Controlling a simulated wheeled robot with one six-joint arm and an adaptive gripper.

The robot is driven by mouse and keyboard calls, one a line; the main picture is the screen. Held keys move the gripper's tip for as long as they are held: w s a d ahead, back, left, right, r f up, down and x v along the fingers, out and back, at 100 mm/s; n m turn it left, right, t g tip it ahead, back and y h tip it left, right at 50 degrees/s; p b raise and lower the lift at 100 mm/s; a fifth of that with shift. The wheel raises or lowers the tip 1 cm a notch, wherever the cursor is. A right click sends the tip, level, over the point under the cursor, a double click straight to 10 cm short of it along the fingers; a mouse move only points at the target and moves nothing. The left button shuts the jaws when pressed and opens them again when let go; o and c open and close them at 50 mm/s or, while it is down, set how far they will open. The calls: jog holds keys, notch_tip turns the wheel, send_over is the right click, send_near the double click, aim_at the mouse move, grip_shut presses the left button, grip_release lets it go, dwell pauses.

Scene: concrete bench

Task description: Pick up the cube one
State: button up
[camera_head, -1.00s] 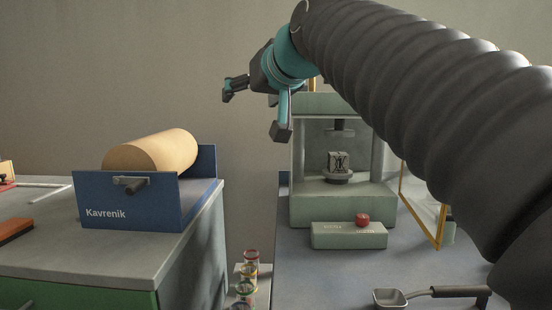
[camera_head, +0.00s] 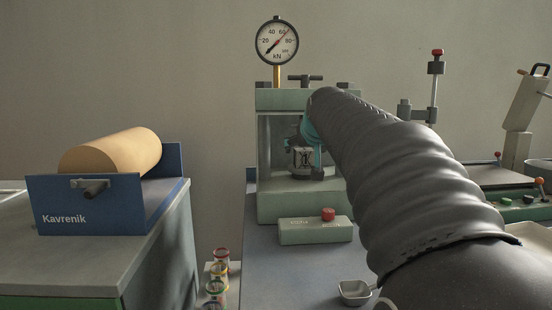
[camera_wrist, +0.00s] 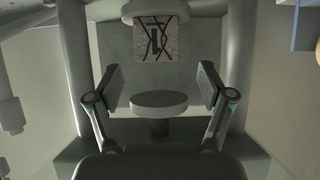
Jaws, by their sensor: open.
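The cube one (camera_head: 304,158) is a small grey block with dark crossing lines and a dark mark on its face. It sits on the lower round plate of a pale green press, partly covered by my arm. My gripper (camera_head: 306,147) is at the press opening, partly hidden by my arm. The wrist view is upside down. There my gripper (camera_wrist: 160,83) is open and empty, its two fingers apart. The cube (camera_wrist: 155,39) lies ahead, towards the top edge, not between the fingers. The upper press plate (camera_wrist: 158,101) shows between the fingers.
The press frame (camera_head: 264,150) has side columns close around the opening. A control box (camera_head: 300,232) with a red knob stands before it. A dial gauge (camera_head: 277,42) rises above. A metal scoop (camera_head: 354,292) lies at the front. A blue roll holder (camera_head: 100,205) stands left.

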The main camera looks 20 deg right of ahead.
aim_at(305, 150)
jog(key=shift+x, duration=3.3)
jog(key=shift+d, duration=0.15)
jog(key=shift+s+r, duration=0.1)
jog(key=c, duration=1.5)
jog(key=shift+o, duration=0.2)
jog(key=shift+r, duration=0.1)
